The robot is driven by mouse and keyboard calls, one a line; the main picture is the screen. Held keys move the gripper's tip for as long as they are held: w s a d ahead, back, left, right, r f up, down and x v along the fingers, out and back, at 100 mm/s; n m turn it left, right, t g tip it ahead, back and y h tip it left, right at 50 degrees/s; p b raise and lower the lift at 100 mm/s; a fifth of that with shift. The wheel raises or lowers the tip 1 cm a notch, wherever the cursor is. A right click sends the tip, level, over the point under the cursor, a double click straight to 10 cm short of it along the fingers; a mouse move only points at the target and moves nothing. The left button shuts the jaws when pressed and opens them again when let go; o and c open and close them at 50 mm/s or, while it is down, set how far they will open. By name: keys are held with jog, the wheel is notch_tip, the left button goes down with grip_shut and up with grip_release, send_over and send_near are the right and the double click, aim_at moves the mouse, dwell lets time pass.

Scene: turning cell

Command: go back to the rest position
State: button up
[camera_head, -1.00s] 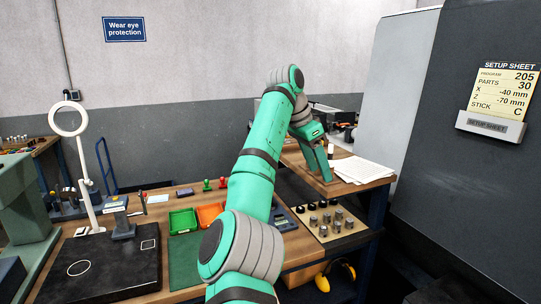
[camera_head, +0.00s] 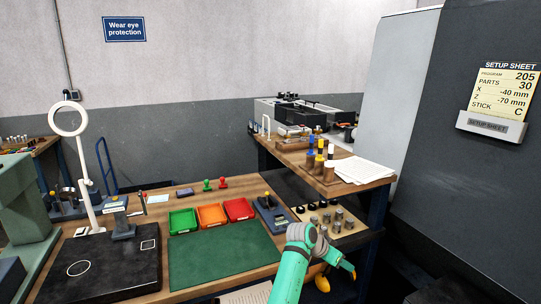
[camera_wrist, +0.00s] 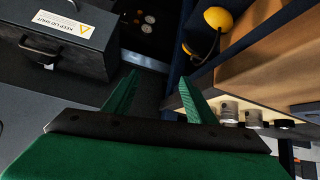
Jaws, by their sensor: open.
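My gripper (camera_wrist: 160,92) shows in the wrist view with its two green fingers spread apart and nothing between them. It points down toward the dark floor.
The bench holds a green mat (camera_head: 225,252) and green (camera_head: 183,221), orange (camera_head: 211,215) and red (camera_head: 238,208) bins. Metal parts stand on a board (camera_head: 350,232) at right. Yellow ear muffs (camera_wrist: 218,18) and a lidded box (camera_wrist: 70,45) are near my gripper.

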jog(key=s+d+f+n+t, duration=0.1)
jog(key=s+f+n+t, duration=0.1)
jog(key=s+f, duration=0.5)
jog(key=s+f+n+t, duration=0.1)
jog(key=s+f+n, duration=0.15)
jog(key=f, duration=0.85)
jog(key=s+a+f+n+t+y, duration=0.15)
jog(key=s+a+f, duration=0.3)
jog(key=s, duration=0.55)
jog(key=s+a+f+n+t, duration=0.3)
jog(key=s+f, duration=0.2)
jog(key=s, duration=0.4)
jog(key=s+a+r+n+t+y, duration=0.1)
jog(key=s+a+r+y, duration=0.1)
jog(key=s+a, duration=0.35)
jog(key=s+a+r+n+y, duration=0.1)
jog(key=s+a, duration=0.1)
jog(key=s, duration=0.7)
jog(key=s+a+r+n+t+y, duration=0.1)
jog(key=s+a+r+y, duration=0.1)
jog(key=s+a, duration=0.35)
jog(key=s+a+r+t, duration=0.1)
jog(key=s+a+r, duration=0.1)
jog(key=s+r, duration=0.5)
jog(key=s+a+r+m+y, duration=0.1)
jog(key=s+a+r, duration=0.1)
jog(key=s+r, duration=0.5)
jog(key=shift+s+a+r+t, duration=0.2)
jog(key=shift+a+t, duration=0.15)
jog(key=shift+a, duration=0.05)
